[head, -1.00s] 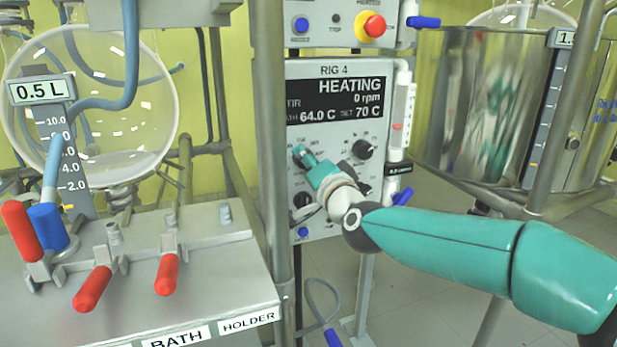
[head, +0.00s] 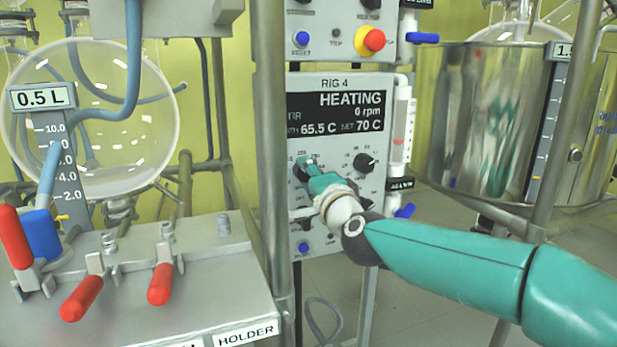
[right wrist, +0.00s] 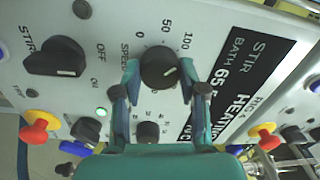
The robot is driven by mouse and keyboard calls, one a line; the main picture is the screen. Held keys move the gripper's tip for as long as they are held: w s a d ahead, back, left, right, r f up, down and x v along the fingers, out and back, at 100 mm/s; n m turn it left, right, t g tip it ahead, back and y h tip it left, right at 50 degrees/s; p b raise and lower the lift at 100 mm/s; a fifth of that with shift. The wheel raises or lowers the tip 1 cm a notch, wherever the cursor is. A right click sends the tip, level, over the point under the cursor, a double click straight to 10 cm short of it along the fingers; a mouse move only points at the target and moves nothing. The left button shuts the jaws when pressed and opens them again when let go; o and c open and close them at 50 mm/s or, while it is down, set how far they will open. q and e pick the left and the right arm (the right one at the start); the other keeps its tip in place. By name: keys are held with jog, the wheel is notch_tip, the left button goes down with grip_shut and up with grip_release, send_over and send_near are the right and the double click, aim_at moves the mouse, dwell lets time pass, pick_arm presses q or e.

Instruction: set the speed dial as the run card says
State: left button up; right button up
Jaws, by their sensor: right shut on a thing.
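The speed dial (right wrist: 158,67) is a round black knob on the white panel, with 0, 50 and 100 printed around it. My right gripper (right wrist: 160,80) is shut on it, one finger on each side, in the right wrist view. A small pale mark shows on the knob, but I cannot tell its setting. In the head view my right gripper (head: 306,166) reaches the left knob of the Rig 4 panel and mostly hides it. The display (head: 336,112) reads HEATING, 0 rpm, 65.5 C and set 70 C. I see no run card. My left gripper is not in view.
Another black knob (head: 364,162) sits right of the dial. A black stir switch (right wrist: 55,57) and a green light (right wrist: 101,111) are nearby. A red-and-yellow stop button (head: 373,41) is above. A metal post (head: 272,150) stands left of the panel; a steel vessel (head: 480,120) stands right.

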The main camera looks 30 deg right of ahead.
jog(key=shift+d+f, duration=0.1)
jog(key=shift+f, duration=0.05)
jog(key=o, duration=1.1)
jog(key=shift+o, duration=0.2)
